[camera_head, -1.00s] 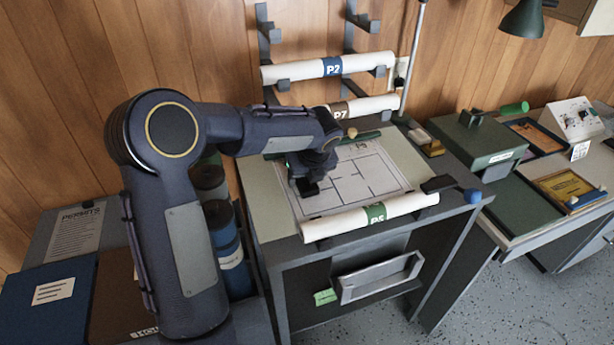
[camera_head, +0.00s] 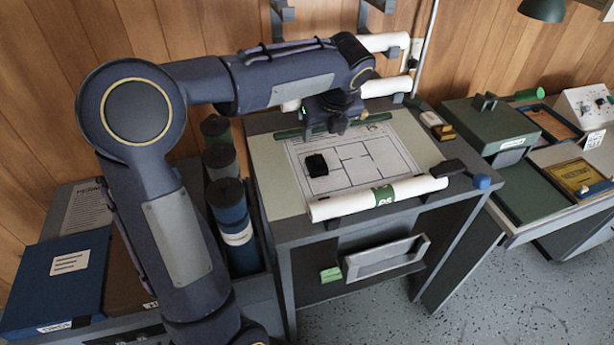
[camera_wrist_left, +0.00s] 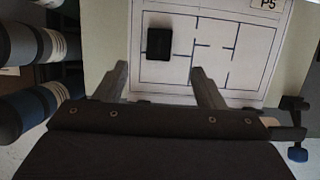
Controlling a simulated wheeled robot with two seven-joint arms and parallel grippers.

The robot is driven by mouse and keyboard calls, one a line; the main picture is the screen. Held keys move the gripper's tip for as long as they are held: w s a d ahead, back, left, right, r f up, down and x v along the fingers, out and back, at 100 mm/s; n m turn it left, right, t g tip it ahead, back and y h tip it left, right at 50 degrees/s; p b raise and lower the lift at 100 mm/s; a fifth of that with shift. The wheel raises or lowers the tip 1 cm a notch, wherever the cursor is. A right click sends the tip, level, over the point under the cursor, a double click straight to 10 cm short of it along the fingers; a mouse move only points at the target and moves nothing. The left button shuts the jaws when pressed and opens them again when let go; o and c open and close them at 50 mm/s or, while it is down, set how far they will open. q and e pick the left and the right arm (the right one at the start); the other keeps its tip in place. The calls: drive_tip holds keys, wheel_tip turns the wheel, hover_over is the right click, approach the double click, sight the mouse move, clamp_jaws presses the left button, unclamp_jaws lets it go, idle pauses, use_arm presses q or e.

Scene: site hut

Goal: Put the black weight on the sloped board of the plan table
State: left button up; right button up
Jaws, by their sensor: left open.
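The black weight (camera_head: 316,165) lies on the plan sheet (camera_head: 375,163) on the sloped board (camera_head: 268,180) of the plan table. It also shows in the left wrist view (camera_wrist_left: 159,43), on the left part of the sheet's drawing. My left gripper (camera_head: 338,128) is open and empty above the upper part of the board, apart from the weight. In the left wrist view its two fingers (camera_wrist_left: 160,78) stand apart with nothing between them. My right gripper is not in view.
A white roll with a green band (camera_head: 375,198) lies along the board's front edge. A dark block (camera_head: 447,168) sits at the right edge. Rolled plans (camera_head: 230,200) stand in a bin to the left. A green box (camera_head: 490,125) is on the right-hand desk.

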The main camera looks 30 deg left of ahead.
use_arm(q)
drive_tip(key=s+d+f+n+t+h, duration=0.1)
drive_tip(key=s+d+f+n+h, duration=0.1)
drive_tip(key=s+n, duration=0.6)
drive_tip(key=s+d+f+n+t+h, duration=0.1)
drive_tip(key=s+d+f+n+h, duration=0.1)
drive_tip(key=s+n, duration=0.7)
drive_tip(key=s+d+f+n+h, duration=0.2)
drive_tip(key=s+d+n+h, duration=0.1)
drive_tip(key=s+n, duration=0.6)
drive_tip(key=shift+d+n+t, duration=0.4)
drive_tip(key=shift+d+n, duration=0.15)
drive_tip(key=shift+n, duration=0.35)
drive_tip(key=shift+r, duration=0.35)
